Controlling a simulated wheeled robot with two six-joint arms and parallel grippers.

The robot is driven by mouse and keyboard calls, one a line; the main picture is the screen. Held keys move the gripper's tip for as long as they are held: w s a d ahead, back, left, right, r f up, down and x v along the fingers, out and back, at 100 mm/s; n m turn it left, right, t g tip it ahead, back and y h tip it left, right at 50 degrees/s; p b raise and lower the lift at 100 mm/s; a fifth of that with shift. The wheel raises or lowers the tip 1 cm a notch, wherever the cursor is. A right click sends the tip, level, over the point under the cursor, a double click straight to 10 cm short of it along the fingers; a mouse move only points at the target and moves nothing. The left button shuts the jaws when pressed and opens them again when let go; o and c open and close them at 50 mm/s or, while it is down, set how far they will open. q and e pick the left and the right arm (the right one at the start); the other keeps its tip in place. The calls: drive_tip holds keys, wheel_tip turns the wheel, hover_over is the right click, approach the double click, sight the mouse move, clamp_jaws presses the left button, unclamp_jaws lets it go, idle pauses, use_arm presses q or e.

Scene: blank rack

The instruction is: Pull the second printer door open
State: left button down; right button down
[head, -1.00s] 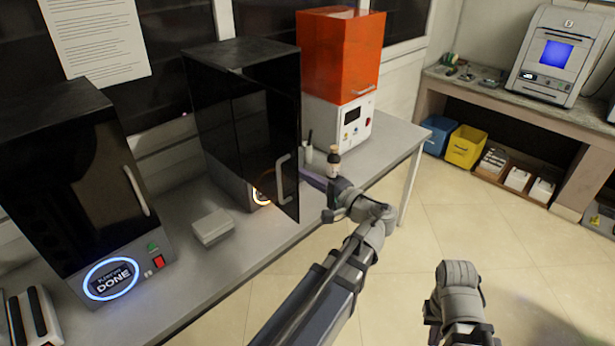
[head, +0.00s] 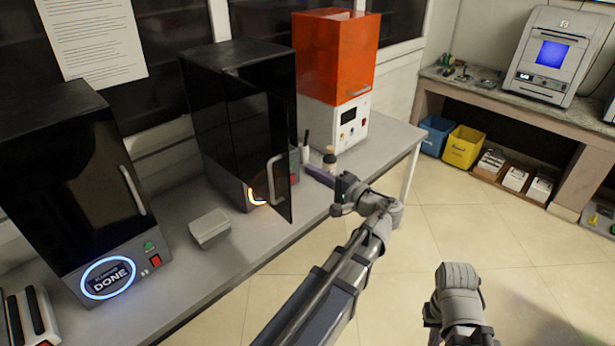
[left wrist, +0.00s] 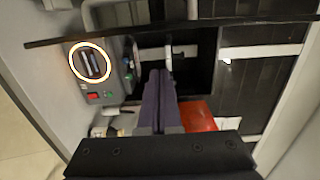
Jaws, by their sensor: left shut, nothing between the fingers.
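The second printer (head: 235,58) is the black one in the middle of the bench. Its dark door (head: 245,140) stands partly open, swung out on its right side, with a pale handle (head: 277,178) near the free edge. My left gripper (head: 312,171) is shut and empty, just right of the door's free edge and apart from the handle. In the left wrist view its closed purple fingers (left wrist: 158,76) point toward the printer front, beside the glowing ring (left wrist: 88,62). The door edge (left wrist: 200,32) crosses the top of that view. My right gripper is not visible; only part of that arm shows.
A black printer (head: 75,190) with a DONE ring stands at left, an orange-topped printer (head: 335,55) at right. A small grey box (head: 210,228) lies before the second printer. A small bottle (head: 329,157) stands near my left gripper. The floor in front is clear.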

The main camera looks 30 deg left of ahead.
use_arm(q)
drive_tip(key=s+d, duration=0.6)
drive_tip(key=shift+d, duration=0.3)
drive_tip(key=s+d+f+g+h, duration=0.1)
drive_tip(key=s+d+f+h, duration=0.2)
drive_tip(key=f, duration=0.4)
drive_tip(key=d+f+h, duration=0.3)
drive_tip(key=f+h, duration=0.2)
drive_tip(key=f, duration=0.2)
drive_tip(key=s+d+f+g+h, duration=0.1)
drive_tip(key=s+d+f+h, duration=0.1)
drive_tip(key=d, duration=0.3)
drive_tip(key=s+d+f+g+h, duration=0.1)
drive_tip(key=s+d+f+h, duration=0.1)
drive_tip(key=d, duration=0.3)
drive_tip(key=s+d+f+m+g+h, duration=0.1)
drive_tip(key=s+d+f+h, duration=0.2)
drive_tip(key=d+h, duration=0.1)
drive_tip(key=shift+d+f, duration=0.4)
drive_tip(key=shift+d, duration=0.4)
drive_tip(key=shift+a, duration=0.15)
